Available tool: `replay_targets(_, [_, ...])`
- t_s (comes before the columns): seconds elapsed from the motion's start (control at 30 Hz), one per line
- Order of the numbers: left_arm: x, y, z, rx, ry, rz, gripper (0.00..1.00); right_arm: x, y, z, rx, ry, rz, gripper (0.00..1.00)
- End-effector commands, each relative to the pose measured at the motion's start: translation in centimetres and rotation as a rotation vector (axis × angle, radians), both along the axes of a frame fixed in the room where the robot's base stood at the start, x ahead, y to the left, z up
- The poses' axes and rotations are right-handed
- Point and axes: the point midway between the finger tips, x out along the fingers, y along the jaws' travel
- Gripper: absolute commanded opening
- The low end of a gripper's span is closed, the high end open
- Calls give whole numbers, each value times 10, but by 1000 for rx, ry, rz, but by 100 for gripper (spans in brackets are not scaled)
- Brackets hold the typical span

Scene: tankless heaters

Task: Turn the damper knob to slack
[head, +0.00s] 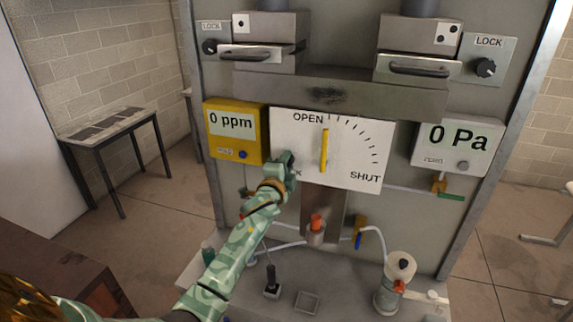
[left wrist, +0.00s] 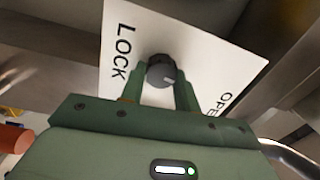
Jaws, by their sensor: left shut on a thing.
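A white dial plate (head: 350,172) reads OPEN at the top and SHUT at the lower right. Its yellow pointer (head: 324,150) stands nearly upright, by OPEN. My green left gripper (head: 287,162) is at the plate's lower left and covers part of a label, of which a K shows. In the left wrist view, a dark grey round knob (left wrist: 160,71) sits between the left fingers, which are shut on it. The white plate behind it (left wrist: 195,50) reads LOCK on the left and part of OPEN on the right. My right gripper is not in view.
A yellow 0 ppm meter (head: 236,146) is left of the dial, and a white 0 Pa meter (head: 455,162) is to its right. Two drawer-like boxes and LOCK knobs are above. Below, a bench (head: 335,290) holds a canister (head: 395,285) and tubing.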

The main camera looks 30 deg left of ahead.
Motion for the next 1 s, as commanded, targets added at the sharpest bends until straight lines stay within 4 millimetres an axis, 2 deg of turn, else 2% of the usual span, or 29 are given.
replay_targets(0.23, [0, 0, -1, 0, 2, 1, 9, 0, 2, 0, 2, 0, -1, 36])
replay_targets(0.27, [0, 0, -1, 0, 2, 1, 37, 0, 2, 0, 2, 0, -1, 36])
replay_targets(0.3, [0, 0, -1, 0, 2, 1, 48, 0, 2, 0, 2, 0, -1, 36])
replay_targets(0.33, [0, 0, -1, 0, 2, 1, 53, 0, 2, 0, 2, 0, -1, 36])
replay_targets(0.6, [-1, 0, -1, 2, 1, 0, 53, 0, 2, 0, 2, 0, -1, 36])
replay_targets(0.73, [-9, -2, -2, 3, 2, 0, 53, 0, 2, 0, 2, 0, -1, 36])
replay_targets(0.87, [-34, -9, -4, 1, 3, 0, 53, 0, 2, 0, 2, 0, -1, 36])
replay_targets(1.0, [-72, -18, -6, 2, 4, -1, 53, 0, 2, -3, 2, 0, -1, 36])
